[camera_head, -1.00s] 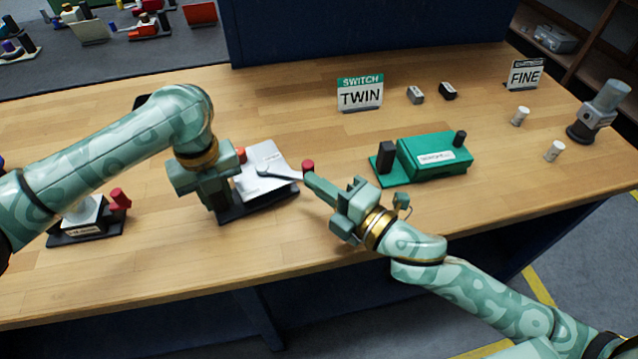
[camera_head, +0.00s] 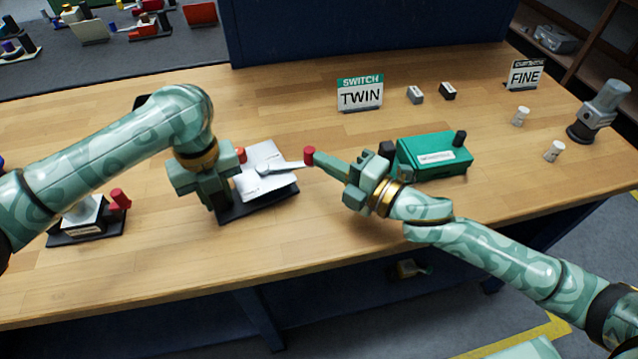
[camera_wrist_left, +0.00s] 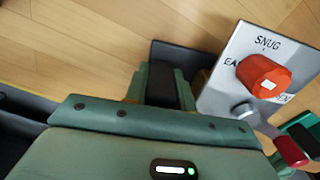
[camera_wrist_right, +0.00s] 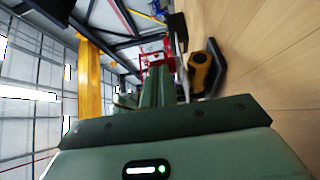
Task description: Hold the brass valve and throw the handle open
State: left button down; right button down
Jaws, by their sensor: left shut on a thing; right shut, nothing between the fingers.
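The valve unit has a pale top plate (camera_head: 258,178) on a dark base and sits near the table's front edge. A brass-coloured body (camera_wrist_right: 201,72) shows in the right wrist view. My left gripper (camera_head: 217,203) is shut on a dark upright post (camera_wrist_left: 162,85) at the unit's left end. The orange-red knob (camera_wrist_left: 265,75) sits on the plate beside printed words, one reading SNUG. The handle (camera_head: 280,168) is a grey lever pointing right, with a red tip (camera_head: 309,155). My right gripper (camera_head: 318,160) is shut and empty, its fingertips at the red tip, seemingly touching it.
A green unit (camera_head: 432,156) stands right of the valve, close behind my right gripper. Another unit with a red handle (camera_head: 119,199) stands at the left. The table front between the arms is clear.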

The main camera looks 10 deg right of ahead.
pick_arm(q)
jog(key=shift+s+f, duration=0.15)
jog(key=shift+f, duration=0.15)
pick_arm(e)
jog(key=shift+w+d, duration=0.15)
jog(key=shift+w, duration=0.6)
jog(key=shift+w+d, duration=0.15)
jog(key=shift+w, duration=0.55)
jog(key=v, duration=0.5)
jog(key=shift+s+a+f, duration=0.15)
jog(key=shift+a, duration=0.1)
jog(key=s+d, duration=0.1)
jog(key=d, duration=0.1)
jog(key=s+d, duration=0.1)
jog(key=d, duration=0.2)
jog(key=s+d, duration=0.1)
jog(key=d, duration=0.2)
jog(key=shift+d, duration=0.25)
pick_arm(q)
jog(key=c, duration=1.3)
grip_release()
pick_arm(e)
jog(key=shift+w, duration=0.1)
pick_arm(q)
jog(key=shift+o, duration=1.1)
jog(key=shift+r, duration=0.1)
